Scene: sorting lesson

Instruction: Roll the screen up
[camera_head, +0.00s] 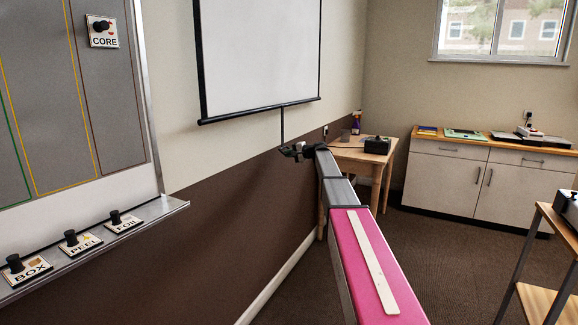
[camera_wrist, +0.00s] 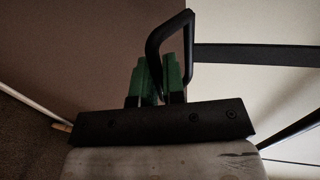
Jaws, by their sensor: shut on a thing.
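The white projection screen (camera_head: 262,55) hangs pulled down on the wall in the head view, with a black bar (camera_head: 262,112) along its bottom edge. A dark pull strap (camera_head: 282,126) hangs from that bar. My gripper (camera_head: 290,152) is at the strap's lower end, close to the wall. In the wrist view, the green fingers of my gripper (camera_wrist: 161,76) are closed on the black loop handle (camera_wrist: 170,28), with part of the loop between them. The strap (camera_wrist: 255,55) runs right from the handle there.
A small wooden table (camera_head: 352,158) with a black box (camera_head: 377,145) and a spray bottle (camera_head: 356,122) stands beyond my gripper. A sorting board (camera_head: 68,85) with a ledge (camera_head: 125,232) is at left. A cabinet (camera_head: 475,180) is at the back; a wooden cart stands at right.

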